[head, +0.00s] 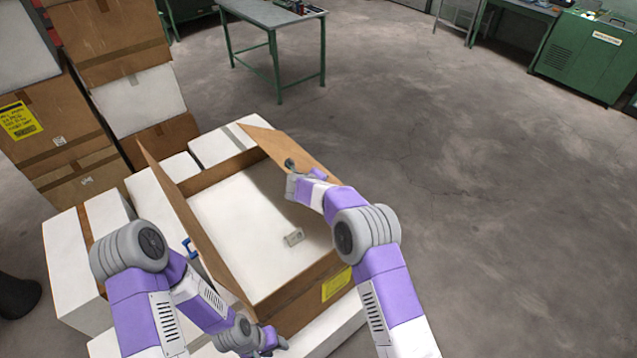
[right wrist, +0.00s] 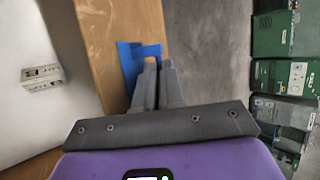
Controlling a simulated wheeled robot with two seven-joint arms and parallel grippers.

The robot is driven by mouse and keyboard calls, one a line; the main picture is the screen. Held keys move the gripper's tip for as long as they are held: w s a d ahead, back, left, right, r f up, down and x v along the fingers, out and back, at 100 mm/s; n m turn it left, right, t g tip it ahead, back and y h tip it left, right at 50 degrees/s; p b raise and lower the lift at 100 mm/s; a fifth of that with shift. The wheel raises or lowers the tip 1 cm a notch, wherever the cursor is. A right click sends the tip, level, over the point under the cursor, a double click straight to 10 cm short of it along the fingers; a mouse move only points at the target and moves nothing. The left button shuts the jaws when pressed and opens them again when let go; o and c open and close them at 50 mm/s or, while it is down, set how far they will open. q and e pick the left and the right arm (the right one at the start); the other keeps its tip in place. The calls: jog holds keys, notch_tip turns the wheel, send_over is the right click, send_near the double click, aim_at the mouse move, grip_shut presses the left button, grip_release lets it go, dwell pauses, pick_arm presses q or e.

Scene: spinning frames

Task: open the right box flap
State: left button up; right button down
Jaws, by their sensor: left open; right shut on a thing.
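The open brown cardboard box (head: 295,300) has a white inside and stands in front of me. Its right flap (head: 285,145) is raised off the opening, and its lower part is hidden behind my right arm. My right gripper (head: 291,166) is at this flap. In the right wrist view, the fingers (right wrist: 158,68) are shut on a blue handle (right wrist: 130,65) at the edge of the brown flap (right wrist: 110,45). The left flap (head: 190,220) also stands up and carries a blue handle (head: 189,247). My left gripper (head: 278,342) is open near the box's front, partly hidden by its wrist.
A small pale item (head: 293,238) lies inside the box. White boxes (head: 85,240) surround its left and back, and stacked cartons (head: 50,135) stand at the left. A green-legged table (head: 270,15) is behind. The floor to the right is clear.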

jog(key=c, duration=1.2)
grip_release()
jog(key=shift+c, duration=0.2)
jog(key=shift+b+v, duration=0.65)
jog(key=shift+v, duration=3.15)
jog(key=shift+c, duration=0.2)
